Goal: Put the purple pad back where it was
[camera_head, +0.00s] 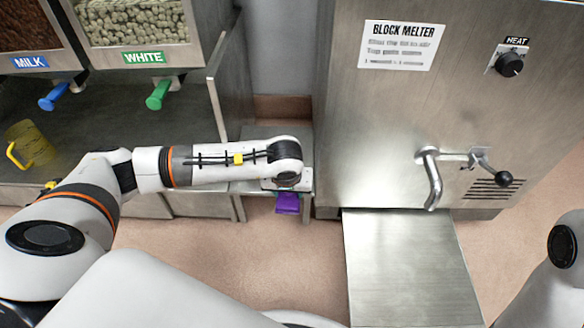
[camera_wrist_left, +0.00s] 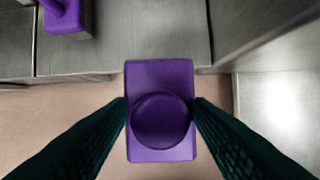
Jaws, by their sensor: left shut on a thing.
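The purple pad (camera_head: 287,203) shows just below my left wrist in the head view, past the front edge of a narrow metal shelf. In the left wrist view the purple pad (camera_wrist_left: 160,72) is a rectangular block with a round knob on top. My left gripper (camera_wrist_left: 161,112) is shut on the knob, one dark finger on each side. The pad is over the floor, in front of the shelf edge. Its underside is hidden. A second purple piece (camera_wrist_left: 66,18) with a knob or handle rests on the grey shelf at top left. My right gripper is out of view.
The metal shelf (camera_wrist_left: 150,38) has bare room beside the second purple piece. The block melter (camera_head: 390,120), with its spout (camera_head: 433,182), stands to the right above a steel plate (camera_head: 405,270). MILK and WHITE hoppers and a yellow mug (camera_head: 30,148) are at left.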

